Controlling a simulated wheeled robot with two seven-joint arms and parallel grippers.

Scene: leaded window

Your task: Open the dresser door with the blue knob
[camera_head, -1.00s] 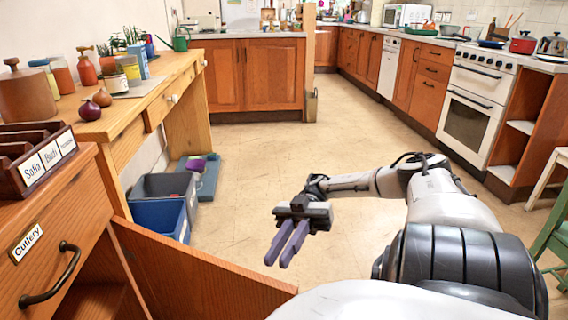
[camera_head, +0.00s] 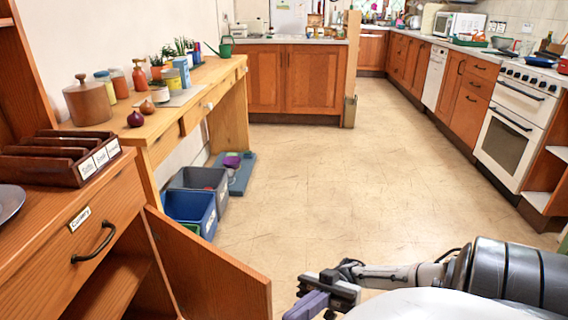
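The wooden dresser (camera_head: 60,240) stands at the left. Below its cutlery drawer (camera_head: 100,225), one door (camera_head: 210,275) is swung open, showing a shelf (camera_head: 115,285) inside the cupboard. The inner face of the door faces me; no blue knob shows, and the door's outer side is hidden. My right gripper (camera_head: 308,303) is at the bottom edge, just right of the open door and apart from it in the picture. Its purple fingers are partly cut off, so their gap is unclear. My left gripper is not in view.
A rack with labelled slots (camera_head: 60,160) and part of a grey plate (camera_head: 8,203) are on the dresser. Beyond are a wooden side table (camera_head: 190,100) and blue and grey bins (camera_head: 190,208). The floor (camera_head: 330,180) ahead is clear.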

